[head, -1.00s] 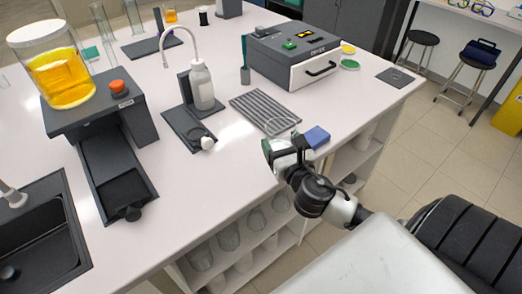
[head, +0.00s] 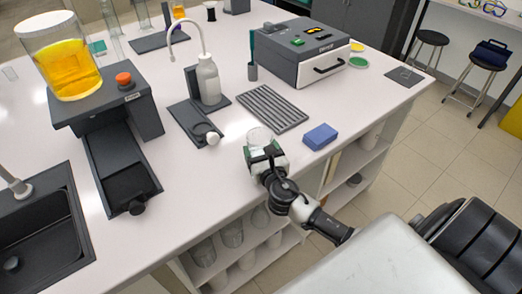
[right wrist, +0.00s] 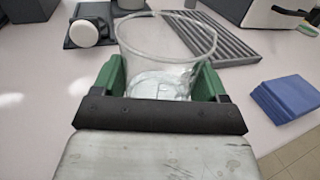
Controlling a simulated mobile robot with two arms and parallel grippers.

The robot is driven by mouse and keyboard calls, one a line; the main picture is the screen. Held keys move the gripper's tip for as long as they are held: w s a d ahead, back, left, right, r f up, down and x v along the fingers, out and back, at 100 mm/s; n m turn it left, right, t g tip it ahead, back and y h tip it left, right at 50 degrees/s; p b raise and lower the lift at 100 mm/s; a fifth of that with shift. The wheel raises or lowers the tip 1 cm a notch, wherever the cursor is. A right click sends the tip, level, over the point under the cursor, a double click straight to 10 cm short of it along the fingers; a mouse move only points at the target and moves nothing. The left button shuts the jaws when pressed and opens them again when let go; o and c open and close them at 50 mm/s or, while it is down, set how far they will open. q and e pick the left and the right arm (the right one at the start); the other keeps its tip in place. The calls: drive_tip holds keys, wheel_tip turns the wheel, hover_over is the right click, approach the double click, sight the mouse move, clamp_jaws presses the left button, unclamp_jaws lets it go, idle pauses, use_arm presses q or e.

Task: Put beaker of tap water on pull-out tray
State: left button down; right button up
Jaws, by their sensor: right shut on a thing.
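A clear glass beaker (head: 259,136) with clear liquid low in it is in my right gripper (head: 264,156), near the bench's front edge. In the right wrist view the beaker (right wrist: 165,60) stands between the green finger pads, which are closed on its sides; it looks upright. I cannot tell whether its base is clear of the bench. The dark pull-out tray (head: 124,172) is at the left, extended forward from under a grey stand (head: 105,98), with a round knob at its front. The tray looks empty. My left gripper is out of view.
A vessel of orange liquid (head: 70,75) tops the stand. A ribbed grey mat (head: 265,107) and blue block (head: 320,136) are near the beaker. A sink (head: 40,225) is left of the tray.

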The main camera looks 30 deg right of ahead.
drive_tip(key=shift+f, duration=0.15)
drive_tip(key=o, duration=1)
